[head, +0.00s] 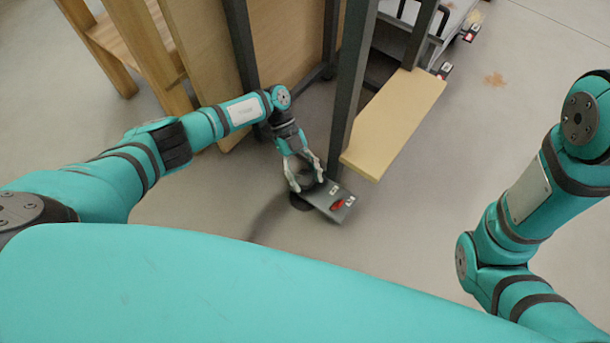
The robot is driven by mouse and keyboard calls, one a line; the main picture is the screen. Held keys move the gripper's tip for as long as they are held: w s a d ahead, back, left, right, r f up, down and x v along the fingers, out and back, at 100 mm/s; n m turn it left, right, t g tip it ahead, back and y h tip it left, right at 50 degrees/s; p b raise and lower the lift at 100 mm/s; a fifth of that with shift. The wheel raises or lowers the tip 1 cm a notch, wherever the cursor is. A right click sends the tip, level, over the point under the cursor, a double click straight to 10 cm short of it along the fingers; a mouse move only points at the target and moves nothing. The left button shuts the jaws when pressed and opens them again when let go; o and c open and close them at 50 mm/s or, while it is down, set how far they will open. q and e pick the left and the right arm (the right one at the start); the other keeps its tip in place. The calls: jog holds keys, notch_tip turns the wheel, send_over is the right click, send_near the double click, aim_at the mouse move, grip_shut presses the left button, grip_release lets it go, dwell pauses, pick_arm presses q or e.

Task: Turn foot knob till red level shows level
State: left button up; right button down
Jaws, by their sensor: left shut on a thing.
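My left gripper (304,180) reaches down near the floor beside a dark table leg, its fingers on either side of a dark round knob (304,200). It is shut on this foot knob, which is mostly hidden by the fingers. A grey metal plate (325,199) extends to the right of the knob, at the foot of the leg. A small red piece (338,204), probably the red level, sits on the plate beside small white marks. Its reading is too small to tell. My right gripper is out of view; only the right arm shows at the right.
A dark upright post (350,90) rises right behind the plate, with a pale wooden board (395,122) to its right. Wooden panels (215,55) stand behind my left arm. A grey cart (425,20) is at the top.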

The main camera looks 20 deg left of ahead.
aim_at(305, 177)
pick_arm(q)
jog(key=o, duration=1.2)
jog(key=shift+f, duration=0.1)
jog(key=shift+c, duration=0.2)
notch_tip(305, 177, up, 10)
jog(key=shift+r, duration=0.1)
